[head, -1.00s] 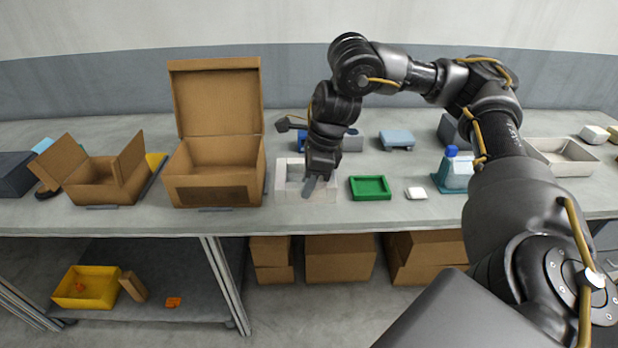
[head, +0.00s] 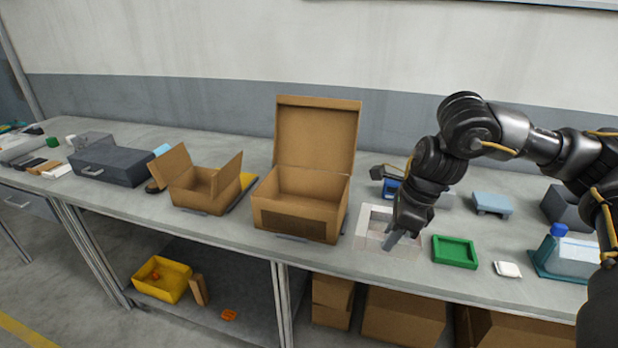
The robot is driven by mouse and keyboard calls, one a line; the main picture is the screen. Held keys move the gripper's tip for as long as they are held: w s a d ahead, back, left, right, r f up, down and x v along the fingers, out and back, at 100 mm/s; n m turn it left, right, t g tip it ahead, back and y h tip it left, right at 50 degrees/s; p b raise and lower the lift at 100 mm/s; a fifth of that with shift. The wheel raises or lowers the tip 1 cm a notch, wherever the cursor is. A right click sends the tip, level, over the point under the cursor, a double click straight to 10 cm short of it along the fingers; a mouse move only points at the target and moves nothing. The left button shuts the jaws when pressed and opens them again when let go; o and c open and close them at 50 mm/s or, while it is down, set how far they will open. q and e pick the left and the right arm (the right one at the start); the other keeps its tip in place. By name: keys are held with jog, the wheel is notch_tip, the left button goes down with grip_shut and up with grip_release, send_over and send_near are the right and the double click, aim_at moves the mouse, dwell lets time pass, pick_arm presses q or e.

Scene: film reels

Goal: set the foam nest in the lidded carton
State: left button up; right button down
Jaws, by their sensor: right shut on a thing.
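The foam nest (head: 362,228) is a pale, square, open-centred frame at the bench's front, right of the lidded carton. My right gripper (head: 391,240) comes down over it and is shut on its wall. The gripper and wrist hide part of its right side. I cannot tell whether it touches the bench or is slightly above it. The lidded carton (head: 295,217) is a brown cardboard box with its lid (head: 317,136) standing up at the back and its top open. My left gripper is out of view.
A smaller flapped carton (head: 200,192) stands left of the lidded carton. A green tray (head: 454,251) and a small white block (head: 507,269) lie right of the nest. A light-blue piece (head: 492,203) and a blue-capped bottle (head: 566,252) are farther right.

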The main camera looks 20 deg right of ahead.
dwell(0.5)
jog(key=shift+a+r+n+g, duration=0.1)
jog(key=shift+a+n+g, duration=0.2)
jog(key=shift+n, duration=0.7)
jog(key=s+a+f+n+g, duration=0.1)
jog(key=a+f+n+g, duration=0.2)
jog(key=a+f+n, duration=0.4)
jog(key=a+n, duration=0.3)
jog(key=n, duration=0.3)
jog(key=shift+a+f, duration=0.25)
jog(key=shift+a, duration=0.15)
